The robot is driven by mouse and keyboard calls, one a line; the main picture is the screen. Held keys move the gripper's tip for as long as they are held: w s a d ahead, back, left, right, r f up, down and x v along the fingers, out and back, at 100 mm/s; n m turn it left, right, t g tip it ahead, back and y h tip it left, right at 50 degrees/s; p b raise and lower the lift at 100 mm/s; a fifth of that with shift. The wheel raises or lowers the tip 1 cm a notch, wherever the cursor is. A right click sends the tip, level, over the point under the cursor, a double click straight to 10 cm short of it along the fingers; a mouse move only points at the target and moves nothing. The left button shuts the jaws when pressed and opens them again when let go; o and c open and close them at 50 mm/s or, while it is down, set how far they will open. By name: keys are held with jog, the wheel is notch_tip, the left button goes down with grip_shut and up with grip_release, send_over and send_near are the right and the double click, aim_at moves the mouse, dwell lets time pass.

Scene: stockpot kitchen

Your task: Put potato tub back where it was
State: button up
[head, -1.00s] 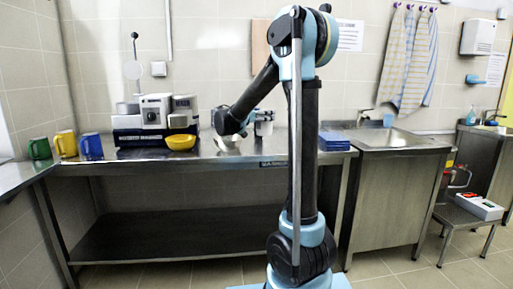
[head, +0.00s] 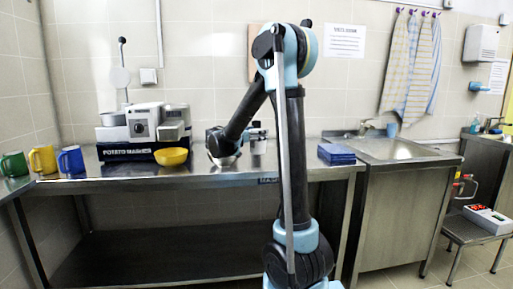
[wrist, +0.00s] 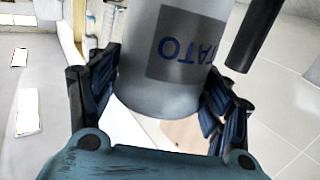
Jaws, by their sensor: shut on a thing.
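The potato tub (wrist: 180,60) is a grey cylinder with a dark label; part of the word "POTATO" shows upside down in the wrist view. My gripper (wrist: 165,95) is shut on the tub, with a dark finger pad on each side of it. In the head view my gripper (head: 257,137) is over the steel counter (head: 215,178), right of the yellow bowl. The tub is small there and partly hidden by my arm. I cannot tell whether it touches the counter.
A potato masher machine (head: 142,125) stands at the counter's back left, with a yellow bowl (head: 171,157) before it. Green (head: 14,164), yellow (head: 43,158) and blue mugs (head: 71,160) stand at far left. Blue stacked cloths or trays (head: 336,153) lie beside the sink (head: 395,150).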

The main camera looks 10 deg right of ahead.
aim_at(253, 143)
jog(key=shift+f, duration=2.35)
jog(key=o, duration=1.4)
jog(key=shift+s, duration=0.15)
jog(key=v, duration=1.1)
jog(key=shift+s+a, duration=0.2)
jog(key=shift+a, duration=0.15)
